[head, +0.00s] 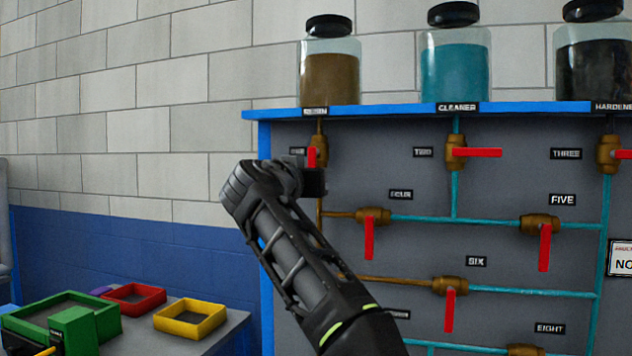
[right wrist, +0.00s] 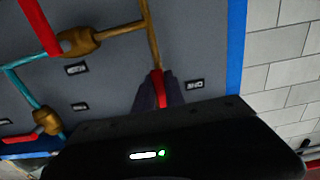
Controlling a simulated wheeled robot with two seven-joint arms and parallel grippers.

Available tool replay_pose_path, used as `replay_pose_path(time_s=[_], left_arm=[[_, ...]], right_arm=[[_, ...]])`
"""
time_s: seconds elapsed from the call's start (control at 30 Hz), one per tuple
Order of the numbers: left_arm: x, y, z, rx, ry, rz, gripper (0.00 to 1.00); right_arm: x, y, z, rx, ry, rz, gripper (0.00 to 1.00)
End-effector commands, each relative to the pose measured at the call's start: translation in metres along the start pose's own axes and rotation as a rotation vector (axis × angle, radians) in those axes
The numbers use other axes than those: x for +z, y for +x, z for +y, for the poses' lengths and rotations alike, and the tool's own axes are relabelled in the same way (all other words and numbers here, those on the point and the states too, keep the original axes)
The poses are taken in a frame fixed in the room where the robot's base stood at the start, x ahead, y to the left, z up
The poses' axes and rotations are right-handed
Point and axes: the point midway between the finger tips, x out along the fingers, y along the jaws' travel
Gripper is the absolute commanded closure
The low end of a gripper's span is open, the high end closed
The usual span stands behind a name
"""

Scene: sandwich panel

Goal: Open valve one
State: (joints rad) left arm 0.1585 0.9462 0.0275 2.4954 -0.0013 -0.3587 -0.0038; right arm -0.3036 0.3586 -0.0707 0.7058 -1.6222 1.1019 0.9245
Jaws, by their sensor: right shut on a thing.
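Valve one (head: 320,144) is a brass valve on the vertical brown pipe under the brown jar. Its red handle (head: 312,158) shows just above my right gripper (head: 314,181), partly hidden by it. In the right wrist view the red handle (right wrist: 158,84) sits between the dark fingers of my right gripper (right wrist: 158,97), which is shut on it. The visible part of the handle runs roughly in line with the pipe. The label ONE (right wrist: 195,84) is beside it. The valve body is mostly hidden in the wrist view. My left gripper is not in view.
Valve two (head: 457,153) and valve three (head: 610,155) have handles pointing right. Valve four (head: 373,217), valve five (head: 540,225) and valve six (head: 450,286) have handles hanging down. A table with red (head: 133,299), yellow (head: 190,319) and green (head: 64,318) trays stands at lower left.

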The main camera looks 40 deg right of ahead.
Motion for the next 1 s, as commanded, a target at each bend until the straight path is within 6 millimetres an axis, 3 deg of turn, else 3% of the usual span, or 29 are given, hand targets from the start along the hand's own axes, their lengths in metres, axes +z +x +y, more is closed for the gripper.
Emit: replay_pose_path(time_s=[0.5, 0.53, 0.77, 1.0], left_arm=[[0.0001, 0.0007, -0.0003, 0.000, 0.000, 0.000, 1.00], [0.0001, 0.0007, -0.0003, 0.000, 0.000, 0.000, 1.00], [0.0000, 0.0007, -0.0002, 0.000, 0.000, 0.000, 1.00], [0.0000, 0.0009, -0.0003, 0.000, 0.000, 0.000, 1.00]], right_arm=[[0.0002, -0.0001, -0.0022, -0.002, 0.027, -0.001, 1.00], [0.0002, -0.0001, -0.0022, -0.002, 0.027, -0.001, 0.83], [0.0000, -0.0001, -0.0017, -0.001, 0.025, 0.000, 0.64], [-0.0001, -0.0002, -0.0013, 0.000, 0.025, 0.000, 0.64]])
